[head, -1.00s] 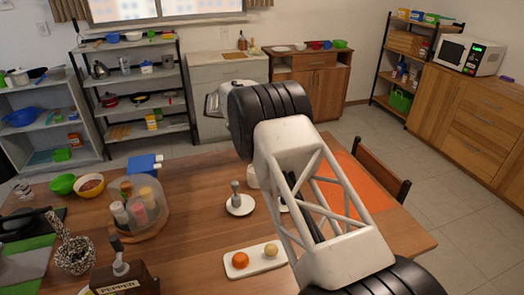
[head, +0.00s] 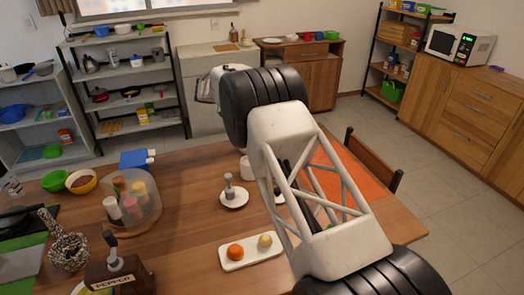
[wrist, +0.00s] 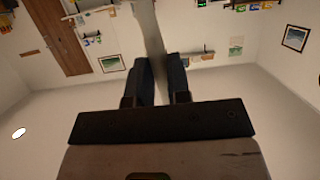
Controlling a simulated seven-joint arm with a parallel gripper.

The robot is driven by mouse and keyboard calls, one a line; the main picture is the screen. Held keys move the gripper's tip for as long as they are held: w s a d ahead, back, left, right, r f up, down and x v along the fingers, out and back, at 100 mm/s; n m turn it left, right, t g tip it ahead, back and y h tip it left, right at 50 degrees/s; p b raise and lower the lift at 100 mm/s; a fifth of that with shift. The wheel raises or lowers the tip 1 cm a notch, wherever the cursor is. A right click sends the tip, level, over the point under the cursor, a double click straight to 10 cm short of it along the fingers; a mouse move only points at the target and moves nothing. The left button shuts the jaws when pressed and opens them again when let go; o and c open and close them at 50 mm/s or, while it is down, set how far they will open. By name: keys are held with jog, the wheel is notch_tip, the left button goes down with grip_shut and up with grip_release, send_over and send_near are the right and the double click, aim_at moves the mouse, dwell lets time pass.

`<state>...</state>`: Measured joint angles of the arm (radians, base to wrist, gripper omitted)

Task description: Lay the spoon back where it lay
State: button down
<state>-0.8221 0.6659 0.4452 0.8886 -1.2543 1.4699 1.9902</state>
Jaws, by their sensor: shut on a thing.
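In the wrist view, my gripper (wrist: 159,66) is shut on a long, pale grey strip, the spoon (wrist: 149,25). The strip runs from between the dark fingers to the top edge of the picture; its far end is out of view. In the head view, a grey end part of my arm shows behind a black joint, but fingers and spoon cannot be made out. On the table, a white saucer (head: 240,203) bears a small grey-topped object. A second white saucer is mostly hidden behind my arm.
The wooden table (head: 195,215) holds a white tray (head: 231,264) with an orange and a yellowish round item. A pepper box (head: 118,275), a clear spice holder (head: 150,212) and bowls stand left. An orange mat (head: 352,180) lies right. Bare wood surrounds the saucer.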

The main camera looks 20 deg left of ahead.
jog(key=s+d+f+m+g+y, duration=0.3)
jog(key=d+f+m+g+y, duration=0.1)
jog(key=d+f, duration=0.3)
jog(key=s+d+f+m+g+y, duration=0.3)
jog(key=d+f+m+g+y, duration=0.2)
jog(key=d, duration=0.7)
notch_tip(320, 180, down, 2)
jog(key=shift+s+f+g+y, duration=0.1)
jog(key=shift+s+g+y, duration=0.25)
jog(key=shift+g+y, duration=0.15)
jog(key=shift+a+f, duration=0.1)
jog(key=shift+f, duration=3.05)
jog(key=shift+f, duration=1.85)
jog(key=shift+f, duration=0.1)
